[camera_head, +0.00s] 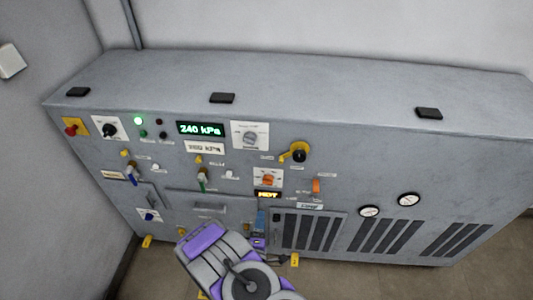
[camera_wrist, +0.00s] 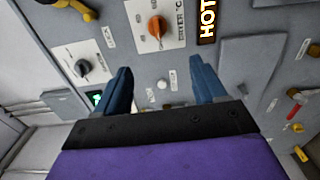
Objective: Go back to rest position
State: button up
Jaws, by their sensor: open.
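My gripper (camera_wrist: 160,75) is open and empty in the wrist view, its two blue fingers apart in front of the panel face. Between and beyond the fingers, a small white button (camera_wrist: 163,84) shows, with an orange knob (camera_wrist: 157,27) on a white plate above. In the head view my purple and grey arm reaches up from the bottom middle, and a blue finger (camera_head: 261,219) shows low against the grey cabinet (camera_head: 350,155), below the "HOT" display (camera_head: 267,195). The other finger is hard to make out there. I cannot tell whether the fingers touch the panel.
The cabinet carries a "240 kPa" display (camera_head: 200,129), a lit green lamp (camera_head: 138,121), a red button (camera_head: 74,129), a yellow-black valve (camera_head: 297,152) and an orange handle (camera_head: 316,187). A red lever (camera_wrist: 295,110) stands out at right in the wrist view. Bare floor (camera_head: 390,280) shows bottom right.

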jog(key=w+r+m+g, duration=0.45)
jog(key=m+g, duration=0.35)
jog(key=m, duration=0.2)
jog(key=s+d+r+m+g+y, duration=0.1)
jog(key=s+d+r+m+g, duration=0.15)
jog(key=s+r, duration=0.4)
jog(key=s+d+r+m+g+y, duration=0.1)
jog(key=s+r+g+y, duration=0.15)
jog(key=r, duration=0.65)
jog(key=s+d+r+m+g+h, duration=0.1)
jog(key=s+d+r, duration=0.3)
jog(key=s, duration=0.5)
jog(key=s+d+r+m+g+h, duration=0.1)
jog(key=s+d+r+m+g, duration=0.1)
jog(key=s+d, duration=0.5)
jog(key=s+d+r+m+g+h, duration=0.1)
jog(key=s+d+r+g, duration=0.2)
jog(key=s, duration=0.9)
notch_tip(320, 180, up, 4)
jog(key=d, duration=0.2)
jog(key=shift+d+f+g, duration=0.25)
jog(key=shift+d+g, duration=0.1)
jog(key=shift+g, duration=0.05)
